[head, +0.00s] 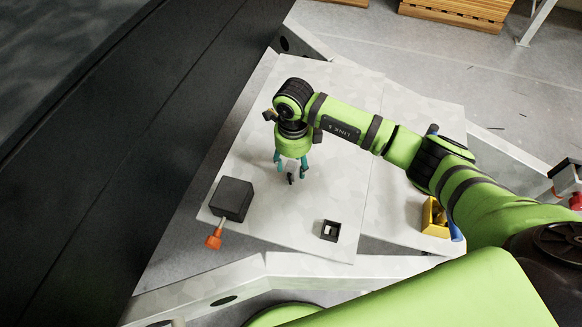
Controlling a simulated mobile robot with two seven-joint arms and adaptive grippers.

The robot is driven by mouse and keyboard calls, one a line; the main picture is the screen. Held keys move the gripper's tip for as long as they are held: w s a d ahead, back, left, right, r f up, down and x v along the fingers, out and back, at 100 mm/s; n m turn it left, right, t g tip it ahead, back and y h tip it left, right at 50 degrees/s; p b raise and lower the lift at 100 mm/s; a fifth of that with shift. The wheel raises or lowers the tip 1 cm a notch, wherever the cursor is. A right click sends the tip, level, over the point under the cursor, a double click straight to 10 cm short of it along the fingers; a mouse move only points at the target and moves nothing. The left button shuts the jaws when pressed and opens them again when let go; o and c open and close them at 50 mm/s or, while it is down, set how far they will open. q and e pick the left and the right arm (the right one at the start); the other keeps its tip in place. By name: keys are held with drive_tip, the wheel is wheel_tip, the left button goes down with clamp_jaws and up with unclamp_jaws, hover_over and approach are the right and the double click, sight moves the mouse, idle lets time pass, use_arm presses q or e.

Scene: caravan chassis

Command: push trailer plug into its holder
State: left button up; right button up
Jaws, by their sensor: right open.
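My right gripper (290,168) points down over the light grey metal plate, its two teal fingers apart. A small black piece (290,179), which looks like the trailer plug, shows between and just below the fingertips. I cannot tell whether it touches the fingers or how high above the plate it is. A small black square part with a light opening (330,230), which looks like the holder, sits on the plate to the lower right of the gripper. My left gripper is not in view.
A black box (231,198) stands left of the holder, with an orange-ended handle (214,241) beside its front. A yellow bin (434,217) sits at the right, near my right arm. A large dark panel (110,130) closes off the left. The plate (270,225) between box and holder is bare.

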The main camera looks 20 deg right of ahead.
sight(293, 165)
drive_tip(key=shift+f, duration=1.9)
clamp_jaws()
drive_tip(key=shift+r, duration=0.1)
